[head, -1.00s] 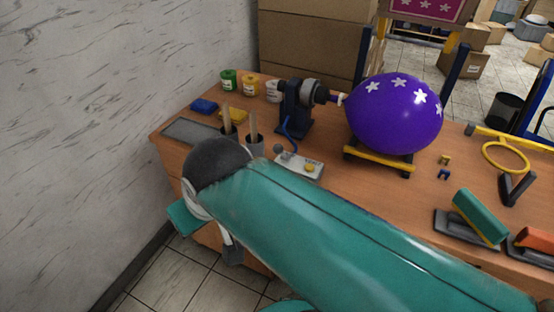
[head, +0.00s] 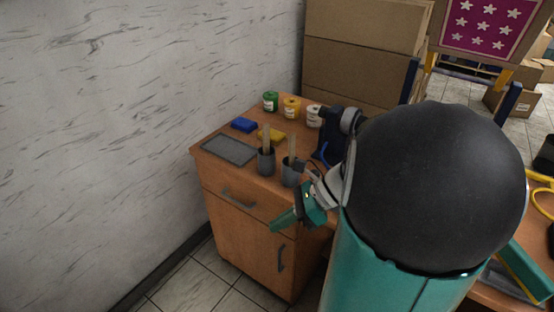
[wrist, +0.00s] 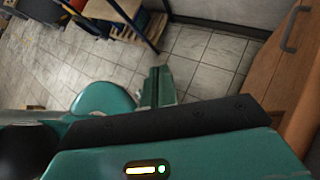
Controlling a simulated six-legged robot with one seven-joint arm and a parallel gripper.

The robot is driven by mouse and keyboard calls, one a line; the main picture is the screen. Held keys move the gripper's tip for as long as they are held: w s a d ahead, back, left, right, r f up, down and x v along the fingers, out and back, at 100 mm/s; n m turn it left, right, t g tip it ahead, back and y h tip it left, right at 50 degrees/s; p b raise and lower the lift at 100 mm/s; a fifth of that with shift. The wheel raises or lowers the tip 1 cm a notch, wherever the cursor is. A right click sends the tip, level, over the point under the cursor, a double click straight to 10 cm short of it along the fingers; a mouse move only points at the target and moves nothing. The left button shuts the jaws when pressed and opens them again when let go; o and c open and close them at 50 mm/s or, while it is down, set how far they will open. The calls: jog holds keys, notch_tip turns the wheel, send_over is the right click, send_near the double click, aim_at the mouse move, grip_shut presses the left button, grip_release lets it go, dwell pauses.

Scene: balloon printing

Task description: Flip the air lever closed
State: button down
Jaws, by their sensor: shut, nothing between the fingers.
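The air lever and its small pale control box are hidden behind my arm in the head view. The dark blue inflator stand (head: 336,128) shows partly, left of my arm's black joint. The purple balloon is hidden too. The wrist view shows my own teal and black parts above the tiled floor, with no lever.
Two grey cups with sticks, the left one (head: 266,161) clear of my arm, stand near the bench's front edge. Cardboard boxes (head: 357,70) stand beyond.

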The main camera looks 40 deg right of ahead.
jog(key=s+d+f+m+t, duration=0.1)
jog(key=d+f+m+t, duration=0.1)
jog(key=d+m+t, duration=0.3)
jog(key=s+d+f+m+t+h, duration=0.1)
jog(key=d+m+t, duration=0.4)
jog(key=d+m, duration=0.7)
jog(key=shift+s+d+f+t+h, duration=0.3)
jog(key=shift+s+d+f+t, duration=0.1)
jog(key=shift+s, duration=0.2)
jog(key=shift+w+a, duration=0.1)
jog(key=r+x, duration=0.1)
jog(key=x, duration=0.9)
jog(key=shift+w+d+r, duration=0.1)
jog(key=shift+d+r, duration=0.1)
jog(key=shift+d, duration=0.7)
jog(key=shift+w+d+r, duration=0.1)
jog(key=shift+d+r, duration=0.05)
jog(key=shift+d, duration=0.7)
